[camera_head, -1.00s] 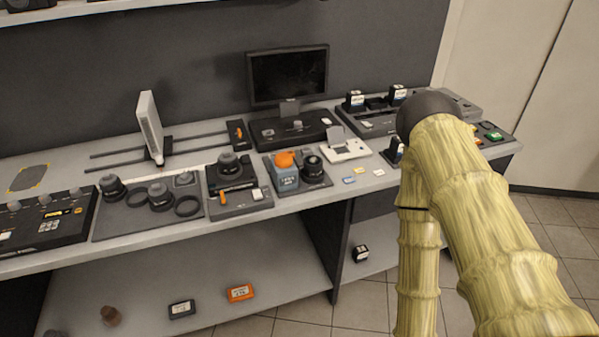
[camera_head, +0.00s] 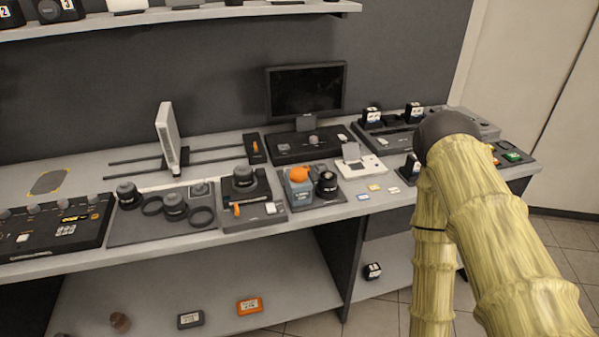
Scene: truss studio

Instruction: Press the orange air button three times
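An orange rounded cap (camera_head: 299,174) sits on top of a small blue-grey block with a label (camera_head: 300,190), in a dark tray on the bench; it is the thing that best fits the orange air button. A black cylindrical part (camera_head: 326,184) stands just right of it in the same tray. Nothing touches the orange cap. My yellow, bamboo-textured arm fills the right side, with a dark round joint at its top, right of the cap. My gripper is out of the picture, so its fingers cannot be seen.
The grey bench (camera_head: 90,180) holds a dark monitor (camera_head: 306,90), an upright white panel (camera_head: 168,138), a knobbed control panel (camera_head: 55,228) and a lens tray (camera_head: 125,232). A lower shelf (camera_head: 220,275) holds small boxes. An upper shelf (camera_head: 200,14) runs along the dark wall.

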